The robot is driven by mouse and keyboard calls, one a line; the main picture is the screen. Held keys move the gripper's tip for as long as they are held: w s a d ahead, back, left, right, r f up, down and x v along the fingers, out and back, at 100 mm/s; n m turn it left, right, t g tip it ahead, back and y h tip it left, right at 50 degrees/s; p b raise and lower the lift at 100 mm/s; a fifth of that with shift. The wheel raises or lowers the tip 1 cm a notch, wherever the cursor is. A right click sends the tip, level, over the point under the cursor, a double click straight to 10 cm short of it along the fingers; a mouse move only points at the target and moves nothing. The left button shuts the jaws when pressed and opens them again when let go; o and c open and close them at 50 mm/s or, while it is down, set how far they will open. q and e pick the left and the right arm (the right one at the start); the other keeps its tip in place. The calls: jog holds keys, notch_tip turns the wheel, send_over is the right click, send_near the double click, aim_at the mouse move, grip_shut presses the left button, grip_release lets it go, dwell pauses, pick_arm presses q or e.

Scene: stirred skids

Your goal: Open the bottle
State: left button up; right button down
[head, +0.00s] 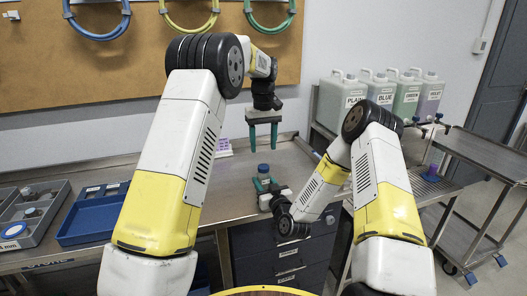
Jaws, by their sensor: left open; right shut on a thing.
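A small bottle (263,176) with a dark blue cap (263,168) stands upright on the metal worktop, near its front edge. My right gripper (264,185) reaches in from the right and is shut on the bottle's body below the cap. Its fingers hide part of the body. My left gripper (263,136) points straight down above the bottle. Its green fingers are apart, with nothing between them, and a gap separates the fingertips from the cap.
A blue tray (88,222) and a grey divided bin (43,230) lie on the worktop (228,198) at left. A purple rack (223,148) stands behind. Several labelled jugs (342,98) stand at back right. A metal cart (480,150) is at far right.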

aim_at(263, 167)
pick_arm(q)
jog(key=m, duration=0.6)
jog(key=shift+m, duration=0.3)
jog(key=m, duration=2)
jog(key=shift+f, duration=4)
jog(key=shift+c, duration=0.4)
